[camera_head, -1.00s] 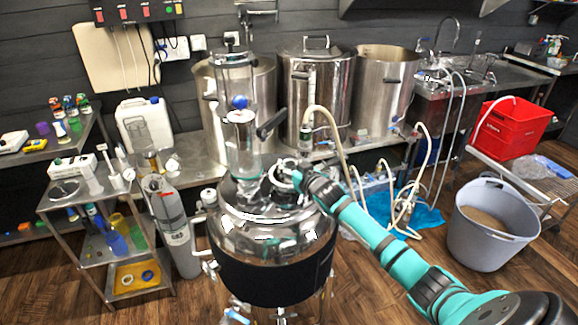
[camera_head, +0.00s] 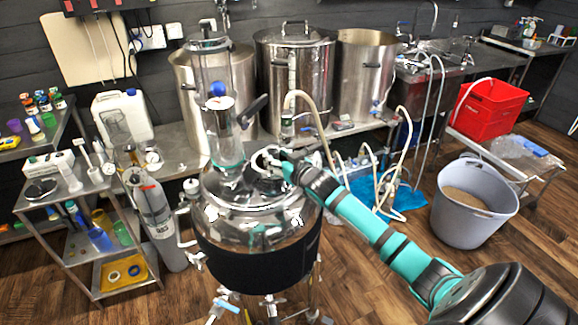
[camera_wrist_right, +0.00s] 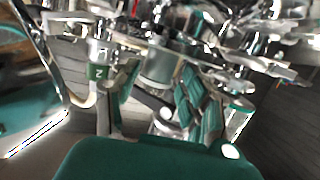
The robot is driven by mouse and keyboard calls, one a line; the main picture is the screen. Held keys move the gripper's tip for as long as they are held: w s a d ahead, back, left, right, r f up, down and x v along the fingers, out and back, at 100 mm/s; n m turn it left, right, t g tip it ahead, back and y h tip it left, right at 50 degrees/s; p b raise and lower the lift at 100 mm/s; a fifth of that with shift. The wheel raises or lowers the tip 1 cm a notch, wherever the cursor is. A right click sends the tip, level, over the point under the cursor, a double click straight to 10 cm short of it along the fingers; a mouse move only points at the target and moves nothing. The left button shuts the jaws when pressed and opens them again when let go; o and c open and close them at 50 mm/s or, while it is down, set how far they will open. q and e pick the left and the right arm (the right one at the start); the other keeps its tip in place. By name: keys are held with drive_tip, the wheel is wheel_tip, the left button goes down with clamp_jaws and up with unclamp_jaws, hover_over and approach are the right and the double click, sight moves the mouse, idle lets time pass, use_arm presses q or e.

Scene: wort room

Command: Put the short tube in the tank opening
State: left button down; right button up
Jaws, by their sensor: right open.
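The steel tank (camera_head: 265,198) with a black band stands in the middle of the head view. A tall clear glass column with metal fittings (camera_head: 224,130) stands upright on its lid, left of my right gripper. My right gripper (camera_head: 268,160) is at the top of the lid, and its fingers are small there. In the right wrist view the teal-padded fingers (camera_wrist_right: 160,100) are apart, with a shiny cylindrical part (camera_wrist_right: 158,68) beyond the gap. I cannot tell whether it touches them. I cannot single out the short tube or the tank opening. My left gripper is out of view.
Steel kettles (camera_head: 296,85) stand on a bench behind the tank. A cluttered trolley (camera_head: 75,205) and grey gas cylinder (camera_head: 155,215) are to the left. A grey bucket (camera_head: 450,235) and red bin (camera_head: 490,108) are to the right. Hoses hang behind my right arm.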

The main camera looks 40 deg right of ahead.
drive_tip(key=b+v, duration=0.1)
drive_tip(key=v, duration=0.7)
